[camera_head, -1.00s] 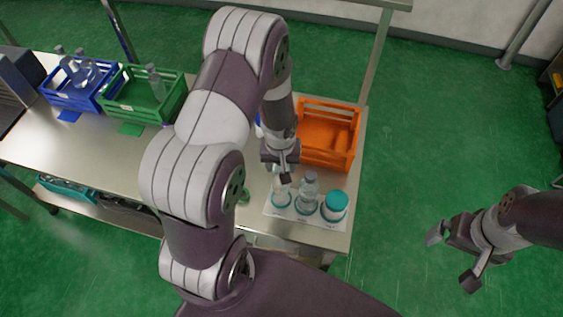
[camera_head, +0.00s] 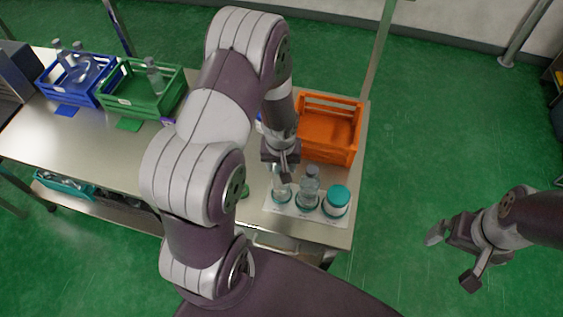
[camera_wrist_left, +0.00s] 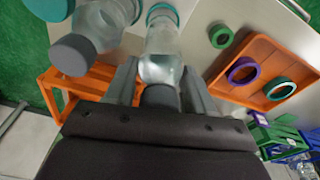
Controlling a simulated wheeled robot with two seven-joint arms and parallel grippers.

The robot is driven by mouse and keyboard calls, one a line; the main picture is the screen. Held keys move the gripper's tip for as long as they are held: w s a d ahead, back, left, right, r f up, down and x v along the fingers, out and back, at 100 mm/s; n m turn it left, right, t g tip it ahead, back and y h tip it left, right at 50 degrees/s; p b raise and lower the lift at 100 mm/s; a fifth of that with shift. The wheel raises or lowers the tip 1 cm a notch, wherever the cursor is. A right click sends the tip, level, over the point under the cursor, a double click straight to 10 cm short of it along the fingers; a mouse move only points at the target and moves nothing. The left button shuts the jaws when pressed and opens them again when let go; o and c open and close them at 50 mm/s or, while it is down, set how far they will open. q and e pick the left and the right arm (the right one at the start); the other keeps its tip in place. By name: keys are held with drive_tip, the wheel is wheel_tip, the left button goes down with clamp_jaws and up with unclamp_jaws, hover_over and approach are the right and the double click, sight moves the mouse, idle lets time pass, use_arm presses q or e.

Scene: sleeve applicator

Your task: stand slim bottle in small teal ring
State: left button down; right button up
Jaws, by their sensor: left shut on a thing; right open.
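The slim bottle (camera_head: 280,188) is clear with a grey cap. My left gripper (camera_head: 285,172) is shut on its cap end. In the left wrist view the slim bottle (camera_wrist_left: 162,48) points away between the fingers (camera_wrist_left: 160,92). The small teal ring (camera_wrist_left: 163,8) shows at its far end, at the left of the white mat (camera_head: 275,210). The bottle's base lines up with the ring; I cannot tell whether it rests on the mat. My right gripper (camera_head: 453,259) is open and empty, off the table's right side.
A green crate (camera_head: 140,92) and a blue crate (camera_head: 75,78) stand at the left.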

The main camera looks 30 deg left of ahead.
use_arm(q)
drive_tip(key=shift+f+b, duration=1.9)
drive_tip(key=shift+f, duration=0.3)
unclamp_jaws()
drive_tip(key=shift+r, duration=0.1)
wheel_tip(320, 180, up, 9)
drive_tip(key=p, duration=0.8)
